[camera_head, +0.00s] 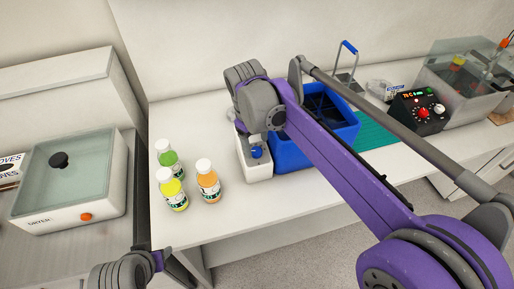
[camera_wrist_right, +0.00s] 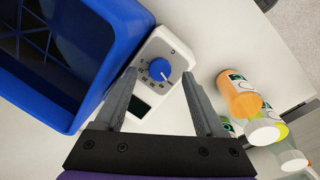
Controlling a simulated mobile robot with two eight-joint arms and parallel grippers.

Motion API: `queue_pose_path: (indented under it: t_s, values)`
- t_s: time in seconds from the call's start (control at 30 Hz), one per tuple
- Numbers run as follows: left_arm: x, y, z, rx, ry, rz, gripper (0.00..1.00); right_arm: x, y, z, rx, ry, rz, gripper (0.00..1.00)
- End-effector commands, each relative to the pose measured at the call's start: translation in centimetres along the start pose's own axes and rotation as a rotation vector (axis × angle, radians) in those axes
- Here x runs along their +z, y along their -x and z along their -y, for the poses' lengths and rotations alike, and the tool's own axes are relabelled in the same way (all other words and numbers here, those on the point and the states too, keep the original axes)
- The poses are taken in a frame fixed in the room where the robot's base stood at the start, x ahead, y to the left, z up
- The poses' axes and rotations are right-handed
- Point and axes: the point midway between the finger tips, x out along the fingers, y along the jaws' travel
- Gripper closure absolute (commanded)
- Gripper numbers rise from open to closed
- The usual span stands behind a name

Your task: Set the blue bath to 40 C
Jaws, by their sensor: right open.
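The blue bath (camera_head: 287,157) stands on the white bench, with a white control box (camera_head: 258,172) at its left side. The box has a blue knob (camera_head: 256,153) with a numbered dial, seen closer in the wrist view (camera_wrist_right: 160,69). A white mark shows on the knob, but the dial numbers are too small to read surely. A dark display (camera_wrist_right: 138,107) on the box shows no readable value. My right gripper (camera_wrist_right: 160,75) is open above the box, its fingers either side of the knob in that view; contact cannot be told. My left gripper is not in view.
A green-labelled group of juice bottles, including an orange one (camera_head: 208,182) and a yellow one (camera_head: 172,190), stands left of the control box. A clear bath with a black controller (camera_head: 419,112) is at the right. A lidded dryer (camera_head: 75,208) is at the left.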

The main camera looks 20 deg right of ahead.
Motion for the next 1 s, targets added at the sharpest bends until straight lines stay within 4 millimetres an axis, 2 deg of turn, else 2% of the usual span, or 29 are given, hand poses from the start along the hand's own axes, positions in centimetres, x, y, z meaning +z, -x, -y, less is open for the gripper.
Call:
queue_pose_path:
  t_s: [0.1, 0.2, 0.57, 0.9, 0.97, 1.0]
  values:
    - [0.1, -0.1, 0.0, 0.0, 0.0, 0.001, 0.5, 0.0, -1.8, 0.0, 0.0, 0.0, 0.0, 0.28]
    - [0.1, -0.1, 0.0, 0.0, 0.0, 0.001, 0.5, 0.0, -2.7, 0.0, 0.0, -0.001, 0.0, 0.28]
    - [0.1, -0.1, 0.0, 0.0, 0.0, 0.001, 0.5, 0.0, -3.2, 0.0, 0.0, -0.001, -0.001, 0.28]
    - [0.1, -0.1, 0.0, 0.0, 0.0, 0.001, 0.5, 0.0, -3.1, 0.0, 0.0, -0.001, 0.0, 0.88]
    - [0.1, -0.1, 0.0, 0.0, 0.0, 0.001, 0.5, 0.0, -3.1, 0.0, 0.0, -0.001, 0.0, 0.98]
    - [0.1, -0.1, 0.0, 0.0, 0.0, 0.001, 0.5, 0.0, -3.1, 0.0, 0.0, -0.001, 0.0, 1.0]
